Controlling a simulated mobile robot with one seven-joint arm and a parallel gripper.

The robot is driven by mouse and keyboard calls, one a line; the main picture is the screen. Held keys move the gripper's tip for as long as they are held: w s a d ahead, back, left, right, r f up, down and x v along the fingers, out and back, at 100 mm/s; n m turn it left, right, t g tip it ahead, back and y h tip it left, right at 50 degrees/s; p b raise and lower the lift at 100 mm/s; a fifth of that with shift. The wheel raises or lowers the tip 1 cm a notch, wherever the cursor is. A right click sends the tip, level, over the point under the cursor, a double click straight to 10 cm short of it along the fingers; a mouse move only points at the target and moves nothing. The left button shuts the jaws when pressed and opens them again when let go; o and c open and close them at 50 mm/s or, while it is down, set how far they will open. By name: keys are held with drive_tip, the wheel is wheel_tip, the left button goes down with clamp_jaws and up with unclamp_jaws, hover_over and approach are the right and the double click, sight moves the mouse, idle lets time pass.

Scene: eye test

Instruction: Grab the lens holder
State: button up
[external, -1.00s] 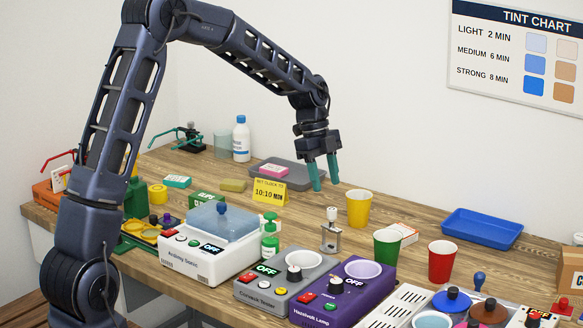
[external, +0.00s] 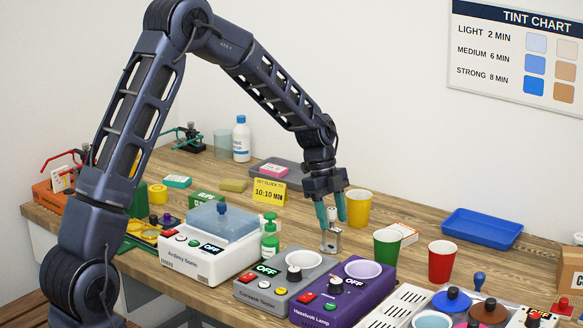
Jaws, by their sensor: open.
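A small silver metal stand (external: 331,240), which looks like the lens holder, stands upright on the wooden table behind the grey tester. My gripper (external: 332,220) points down over it with its two teal fingers apart.
A yellow cup (external: 359,208) stands close to the right of my gripper. A green cup (external: 387,248) and a red cup (external: 442,261) are further right. The grey tester (external: 280,284) and purple lamp unit (external: 345,292) stand in front. A green bottle (external: 270,238) is to the left.

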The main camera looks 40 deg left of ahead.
drive_tip(key=shift+x, duration=0.9)
clamp_jaws()
